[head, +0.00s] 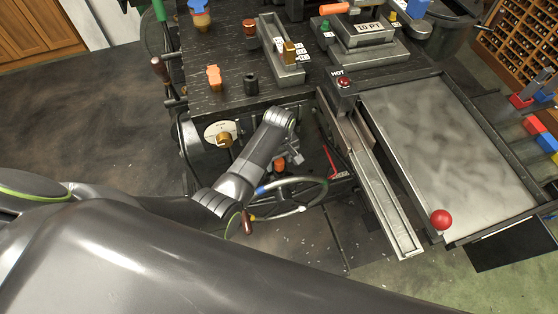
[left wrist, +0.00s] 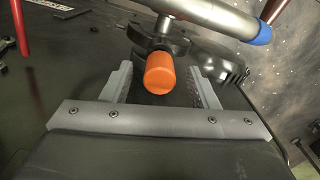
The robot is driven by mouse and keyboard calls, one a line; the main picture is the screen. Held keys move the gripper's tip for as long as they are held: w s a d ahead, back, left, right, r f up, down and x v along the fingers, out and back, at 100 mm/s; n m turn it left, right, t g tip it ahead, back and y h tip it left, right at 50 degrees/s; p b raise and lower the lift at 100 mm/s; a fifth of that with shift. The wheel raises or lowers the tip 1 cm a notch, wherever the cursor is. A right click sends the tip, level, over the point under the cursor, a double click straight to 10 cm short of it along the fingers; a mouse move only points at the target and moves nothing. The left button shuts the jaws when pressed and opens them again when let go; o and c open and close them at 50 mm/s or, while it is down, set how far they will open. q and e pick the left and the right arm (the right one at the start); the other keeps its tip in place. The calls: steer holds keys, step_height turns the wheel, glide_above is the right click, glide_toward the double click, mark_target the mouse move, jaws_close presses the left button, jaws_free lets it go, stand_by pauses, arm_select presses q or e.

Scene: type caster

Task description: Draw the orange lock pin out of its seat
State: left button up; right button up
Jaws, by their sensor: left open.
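The orange lock pin (left wrist: 159,73) shows in the left wrist view as a short orange cylinder in a dark round seat (left wrist: 158,44) below a grey bar. In the head view the pin (head: 279,164) is a small orange spot beside my left arm, above the handwheel. My left gripper (left wrist: 163,88) is open, one finger on each side of the pin, with visible gaps to both. I cannot tell how deep the pin sits between the fingers. In the head view the gripper (head: 286,160) is mostly hidden by my arm. My right gripper is not in view.
A handwheel (head: 318,199) lies close under my left arm. A dial with a brass knob (head: 224,139) is to its left. A metal chute (head: 385,208) and a tray with a red ball (head: 441,219) are to the right. A dark bench top (head: 225,45) stands behind.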

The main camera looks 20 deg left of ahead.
arm_select(q)
steer(key=shift+f, duration=0.15)
jaws_close()
stand_by(0.5)
